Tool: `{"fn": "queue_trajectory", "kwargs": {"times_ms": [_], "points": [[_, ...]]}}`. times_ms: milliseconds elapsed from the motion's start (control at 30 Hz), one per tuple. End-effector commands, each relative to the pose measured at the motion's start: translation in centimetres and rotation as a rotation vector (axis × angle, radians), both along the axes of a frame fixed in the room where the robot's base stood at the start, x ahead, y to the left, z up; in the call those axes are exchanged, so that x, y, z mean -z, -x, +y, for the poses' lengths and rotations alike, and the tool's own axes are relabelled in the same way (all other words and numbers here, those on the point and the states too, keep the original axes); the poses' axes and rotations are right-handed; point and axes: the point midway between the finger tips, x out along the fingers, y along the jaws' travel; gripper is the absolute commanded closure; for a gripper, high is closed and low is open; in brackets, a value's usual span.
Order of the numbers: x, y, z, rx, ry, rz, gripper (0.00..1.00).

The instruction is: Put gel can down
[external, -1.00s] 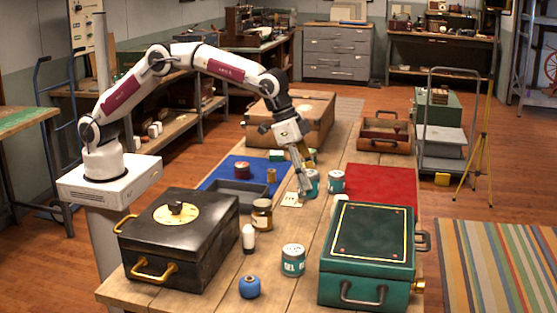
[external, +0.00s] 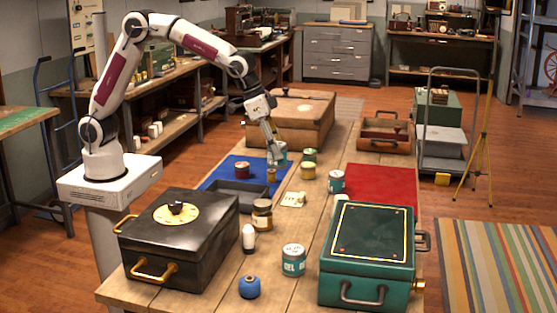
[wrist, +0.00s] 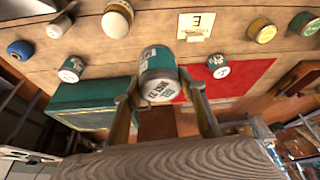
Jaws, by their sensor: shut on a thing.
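My gripper (external: 276,147) is shut on a teal gel can with a white label (external: 281,157). In the wrist view, my gripper's two fingers (wrist: 160,88) press on both sides of the gel can (wrist: 157,68), with dark lettering facing the camera. In the external view the can shows near the right edge of the blue mat (external: 215,174). Its underside is partly hidden, so its height above the surface is unclear. Two similar teal cans stand on the wooden table, one by the red mat (external: 336,182) and one nearer the front (external: 293,260).
A green-topped can (external: 310,155) and a yellow-lidded can (external: 308,171) stand right of my gripper. A red can (external: 242,170) and small yellow jar (external: 271,175) are on the blue mat. A grey tray (external: 237,196) and white card (external: 293,199) are nearer. A tan case (external: 300,108) is behind.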

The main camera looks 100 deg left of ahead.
Motion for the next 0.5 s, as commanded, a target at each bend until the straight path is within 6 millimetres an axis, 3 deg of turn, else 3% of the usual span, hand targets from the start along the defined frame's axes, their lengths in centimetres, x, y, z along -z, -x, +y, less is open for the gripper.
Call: {"fn": "queue_trajectory", "kwargs": {"times_ms": [500], "points": [[1.8, 8.6, 4.3, -0.225, 0.0, 0.0, 0.84]]}}
